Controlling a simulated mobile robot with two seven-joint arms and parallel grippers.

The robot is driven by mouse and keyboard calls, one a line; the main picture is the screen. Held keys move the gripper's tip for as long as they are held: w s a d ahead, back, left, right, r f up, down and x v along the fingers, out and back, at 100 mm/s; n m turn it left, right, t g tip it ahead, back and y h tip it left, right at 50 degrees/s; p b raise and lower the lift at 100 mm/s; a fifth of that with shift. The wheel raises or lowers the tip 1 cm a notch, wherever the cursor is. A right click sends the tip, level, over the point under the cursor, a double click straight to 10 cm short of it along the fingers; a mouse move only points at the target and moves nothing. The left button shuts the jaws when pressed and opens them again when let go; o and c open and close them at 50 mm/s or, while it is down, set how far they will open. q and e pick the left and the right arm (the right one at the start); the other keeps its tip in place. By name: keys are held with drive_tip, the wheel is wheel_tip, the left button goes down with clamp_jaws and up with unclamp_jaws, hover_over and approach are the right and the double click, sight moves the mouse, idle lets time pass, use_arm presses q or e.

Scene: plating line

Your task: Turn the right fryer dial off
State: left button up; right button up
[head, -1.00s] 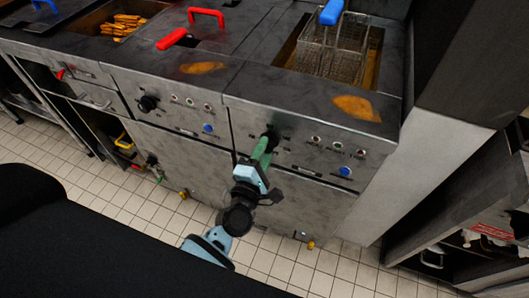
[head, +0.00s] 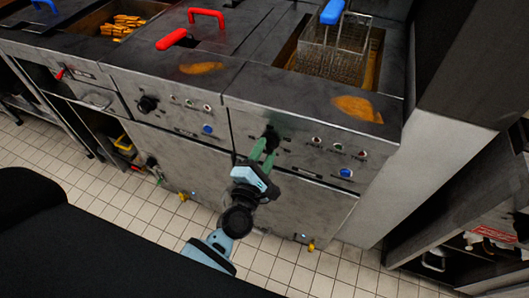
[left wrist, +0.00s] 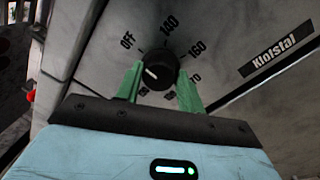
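The right fryer dial (head: 271,134) is a black round knob on the right fryer's front panel. In the left wrist view the dial (left wrist: 158,68) has a short white mark on its left side, and the printed OFF is at its upper left. My left gripper (head: 264,148) is at the dial from below, its green fingers spread apart. In the left wrist view the fingertips of the left gripper (left wrist: 160,72) stand on either side of the dial, very near its edges; I cannot tell whether they touch it. My right gripper is not in view.
Indicator lights and a blue button (head: 345,173) are right of the dial. A fry basket (head: 336,50) with a blue handle sits above. Tiled floor lies below.

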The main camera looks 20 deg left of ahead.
use_arm(q)
drive_tip(key=o, duration=0.4)
drive_tip(key=s, duration=0.7)
drive_tip(key=shift+s+f+b, duration=0.3)
drive_tip(key=shift+s+b, duration=0.1)
